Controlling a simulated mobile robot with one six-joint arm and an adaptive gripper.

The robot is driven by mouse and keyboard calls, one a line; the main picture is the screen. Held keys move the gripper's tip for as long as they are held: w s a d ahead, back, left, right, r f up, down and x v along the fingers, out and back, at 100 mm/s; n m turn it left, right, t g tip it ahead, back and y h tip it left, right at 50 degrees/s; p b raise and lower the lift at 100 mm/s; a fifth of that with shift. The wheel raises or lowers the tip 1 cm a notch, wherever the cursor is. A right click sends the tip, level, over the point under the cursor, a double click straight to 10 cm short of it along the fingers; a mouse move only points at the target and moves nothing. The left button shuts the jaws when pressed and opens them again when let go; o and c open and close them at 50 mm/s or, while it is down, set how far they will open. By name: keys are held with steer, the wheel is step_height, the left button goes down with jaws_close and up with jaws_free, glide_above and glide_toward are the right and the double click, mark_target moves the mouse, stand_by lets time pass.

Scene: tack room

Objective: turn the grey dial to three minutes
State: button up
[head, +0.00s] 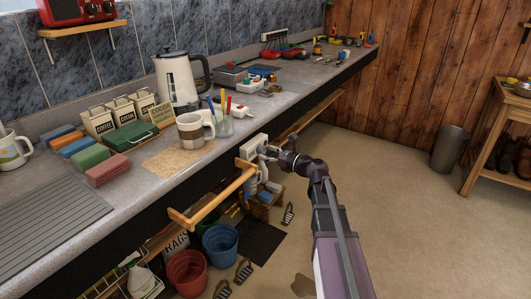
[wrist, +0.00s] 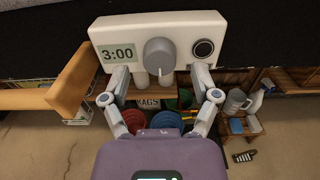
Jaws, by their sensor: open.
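A white timer box (wrist: 125,33) on the counter's front edge fills the top of the wrist view; it also shows in the head view (head: 251,146). Its display (wrist: 118,54) reads 3:00. The round grey dial (wrist: 159,54) is in the middle of its face, with a pale mark near its lower edge. A dark round fitting (wrist: 204,48) is at the right. My gripper (wrist: 160,78) is open, one finger on each side of the dial and apart from it, pointing at the box. In the head view my gripper (head: 268,153) hides part of the box.
A wooden rail (head: 222,197) juts from the counter front, left of the box. A brown-banded mug (head: 190,138) and a glass of pens (head: 224,127) stand above. A blue bucket (head: 220,246) and red bucket (head: 186,273) are below. The floor to the right is mostly clear.

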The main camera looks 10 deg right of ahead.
steer(key=v, duration=1.1)
steer(key=shift+a, duration=0.1)
steer(key=s+a+f+n+g+h, duration=0.3)
steer(key=s+a+f+n+g, duration=0.25)
steer(key=f+n, duration=0.3)
steer(key=s+a+f+n+g+h, duration=0.45)
steer(key=a+f+n, duration=0.2)
steer(key=n, duration=0.35)
steer(key=s+d+f+n+g+h, duration=0.35)
steer(key=s+n+h, duration=0.25)
steer(key=s+n, duration=0.25)
step_height(320, 180, up, 23)
steer(key=w+p, duration=0.1)
steer(key=p, duration=2.1)
steer(key=shift+a+t+y+p, duration=0.2)
steer(key=shift+t+y+p, duration=0.15)
steer(key=shift+p, duration=0.05)
steer(key=shift+w+f, duration=0.1)
steer(key=shift+f, duration=0.05)
steer(key=shift+c, duration=0.2)
